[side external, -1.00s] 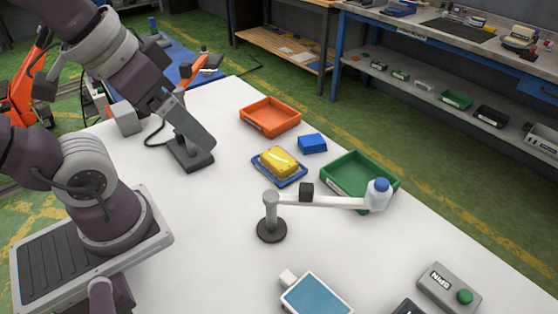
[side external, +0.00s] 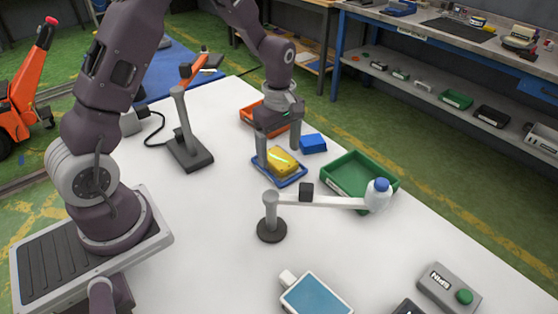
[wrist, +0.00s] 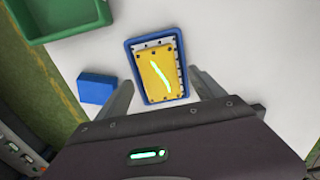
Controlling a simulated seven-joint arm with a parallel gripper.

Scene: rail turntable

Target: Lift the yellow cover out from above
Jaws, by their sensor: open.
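The yellow cover (side external: 282,160) lies in a shallow blue tray (side external: 292,183) on the white table, with a bright greenish streak across its top. In the wrist view the yellow cover (wrist: 157,74) sits inside the blue tray's rim (wrist: 131,62), over a light dotted plate. My gripper (side external: 278,155) points down over the tray, fingers spread, one on each side of the cover. In the wrist view my gripper (wrist: 164,90) is open and empty, with gaps between the fingers and the tray. Whether the fingertips touch the table cannot be told.
A blue block (side external: 313,143) stands close beside the tray, near one finger. A green bin (side external: 345,178) is to the right, an orange bin (side external: 248,113) behind. A post with a horizontal arm (side external: 330,201) stands in front. A grey stand (side external: 190,150) is at left.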

